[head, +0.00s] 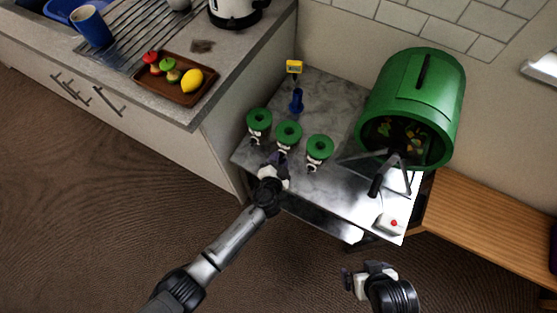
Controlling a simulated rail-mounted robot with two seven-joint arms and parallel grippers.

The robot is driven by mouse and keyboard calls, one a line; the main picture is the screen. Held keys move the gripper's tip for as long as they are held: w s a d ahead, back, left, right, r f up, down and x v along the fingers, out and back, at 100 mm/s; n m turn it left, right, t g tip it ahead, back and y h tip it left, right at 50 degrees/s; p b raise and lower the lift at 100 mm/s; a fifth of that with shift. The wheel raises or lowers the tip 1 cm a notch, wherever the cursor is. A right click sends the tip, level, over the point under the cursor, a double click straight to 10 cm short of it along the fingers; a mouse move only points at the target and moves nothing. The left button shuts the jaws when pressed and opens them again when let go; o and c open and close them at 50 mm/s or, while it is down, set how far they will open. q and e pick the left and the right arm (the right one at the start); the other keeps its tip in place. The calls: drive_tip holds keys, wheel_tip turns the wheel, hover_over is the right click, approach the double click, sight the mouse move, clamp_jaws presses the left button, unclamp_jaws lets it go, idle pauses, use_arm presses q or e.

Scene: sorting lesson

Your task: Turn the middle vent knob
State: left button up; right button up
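Three green round knobs stand in a slanting row on the grey marbled table: the left knob (259,119), the middle knob (288,132) and the right knob (320,147). Each is a green disc with a dark centre, on a pale and dark base. My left gripper (277,158) is just in front of and below the middle knob, close to its base. I cannot tell whether it touches it, and its fingers are too small and dark to read. My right gripper (348,280) is low in the view, in front of the table and away from the knobs.
A green drum (440,100) on a metal stand takes up the table's right side. A white box with a red button (391,223) is at the front right corner. Behind the knobs are a blue object (297,101) and a yellow gauge (294,67). A counter stands left.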

use_arm(q)
drive_tip(key=shift+s+a+r, duration=0.1)
drive_tip(key=shift+s+r, duration=0.05)
drive_tip(key=shift+s, duration=0.2)
drive_tip(key=p+v, duration=0.3)
drive_tip(key=v, duration=1)
drive_tip(key=shift+c, duration=0.3)
